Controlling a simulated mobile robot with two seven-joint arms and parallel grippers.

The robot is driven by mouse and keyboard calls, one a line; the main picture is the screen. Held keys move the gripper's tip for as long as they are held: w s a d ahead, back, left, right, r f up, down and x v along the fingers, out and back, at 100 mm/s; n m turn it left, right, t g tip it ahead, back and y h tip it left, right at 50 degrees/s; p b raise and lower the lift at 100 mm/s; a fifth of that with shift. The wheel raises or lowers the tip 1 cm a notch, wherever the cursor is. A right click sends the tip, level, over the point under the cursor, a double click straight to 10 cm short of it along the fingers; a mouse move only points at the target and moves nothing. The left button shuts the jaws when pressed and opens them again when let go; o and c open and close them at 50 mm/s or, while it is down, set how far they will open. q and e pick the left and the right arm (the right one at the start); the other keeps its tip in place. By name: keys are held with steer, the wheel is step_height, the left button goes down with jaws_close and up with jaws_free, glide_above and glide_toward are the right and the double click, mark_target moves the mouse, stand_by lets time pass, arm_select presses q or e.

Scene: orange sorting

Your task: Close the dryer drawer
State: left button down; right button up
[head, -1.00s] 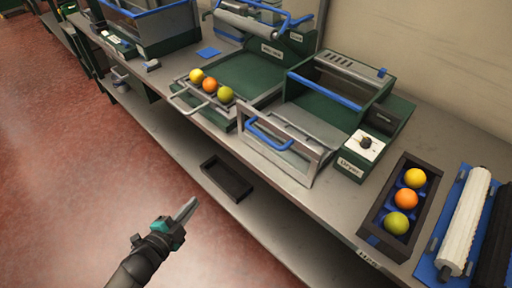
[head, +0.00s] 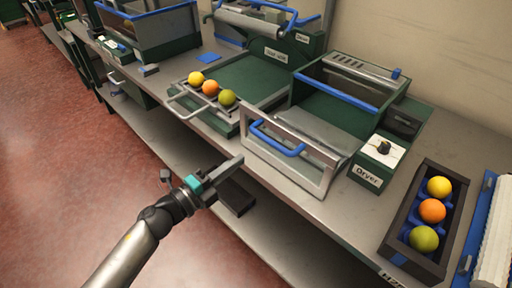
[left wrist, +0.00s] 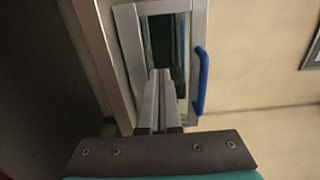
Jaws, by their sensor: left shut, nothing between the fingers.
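The dryer (head: 345,100) is a green box on the bench with a label and a dial on its front right. Its drawer (head: 290,165) stands pulled out, with a grey framed front and a blue handle (head: 277,138). In the left wrist view the drawer front (left wrist: 200,50) and its blue handle (left wrist: 201,80) show beyond the fingers. My left gripper (head: 238,160) is shut and empty, just left of the drawer front in the head view; I cannot tell whether it touches. It also shows in the left wrist view (left wrist: 160,78). My right gripper is not in view.
A tray (head: 181,96) with a yellow, an orange and a green fruit sits left of the drawer. A dark crate (head: 398,232) with three more fruits stands at the right. A dark bin (head: 238,199) lies on the lower shelf. Open floor is at left.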

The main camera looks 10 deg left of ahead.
arm_select(q)
steer(key=x, duration=0.7)
steer(key=shift+b, duration=0.3)
steer(key=shift+w+d, duration=0.15)
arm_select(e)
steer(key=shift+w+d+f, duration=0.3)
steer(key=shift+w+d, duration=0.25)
